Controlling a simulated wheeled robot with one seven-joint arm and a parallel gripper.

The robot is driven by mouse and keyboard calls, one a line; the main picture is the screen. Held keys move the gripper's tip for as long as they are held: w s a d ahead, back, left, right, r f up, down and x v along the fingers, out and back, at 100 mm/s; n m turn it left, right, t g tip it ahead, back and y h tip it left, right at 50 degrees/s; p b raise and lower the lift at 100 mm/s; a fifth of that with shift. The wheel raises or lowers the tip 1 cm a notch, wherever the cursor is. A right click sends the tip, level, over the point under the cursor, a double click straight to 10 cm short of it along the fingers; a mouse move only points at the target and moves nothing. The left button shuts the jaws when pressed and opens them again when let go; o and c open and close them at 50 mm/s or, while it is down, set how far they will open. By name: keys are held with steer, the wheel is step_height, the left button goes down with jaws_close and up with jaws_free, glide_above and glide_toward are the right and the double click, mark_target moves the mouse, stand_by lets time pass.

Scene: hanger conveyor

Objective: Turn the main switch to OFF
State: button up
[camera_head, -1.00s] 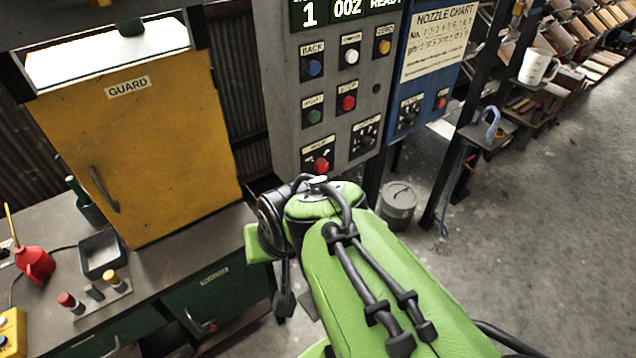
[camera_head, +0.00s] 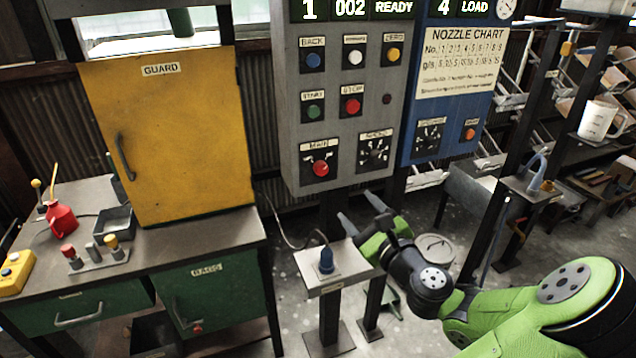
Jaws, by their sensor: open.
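The main switch (camera_head: 320,168) is a red rotary knob on a dark plate, under a label reading MAIN. It sits at the lower left of the grey control panel (camera_head: 296,185). The markings around the knob are too small to read, so its setting cannot be told. My gripper (camera_head: 354,204) is open and empty. Its two grey fingers point up and left, below and right of the switch in the picture, apart from it. Nothing hides the switch.
A blue panel (camera_head: 405,150) with a nozzle chart adjoins on the right. A small stand (camera_head: 320,280) with a blue plug is below. A bench with a yellow guard door (camera_head: 180,140) is left. Start (camera_head: 314,111) and stop (camera_head: 352,106) buttons sit above the switch.

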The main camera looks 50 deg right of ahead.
steer(key=w+r+p, duration=0.1)
steer(key=w+p, duration=0.1)
steer(key=p, duration=0.4)
glide_toward(323, 171)
steer(key=x, duration=0.8)
steer(key=shift+w+d+r, duration=0.1)
steer(key=shift+w, duration=0.15)
steer(key=shift+c, duration=0.3)
steer(key=c, duration=1)
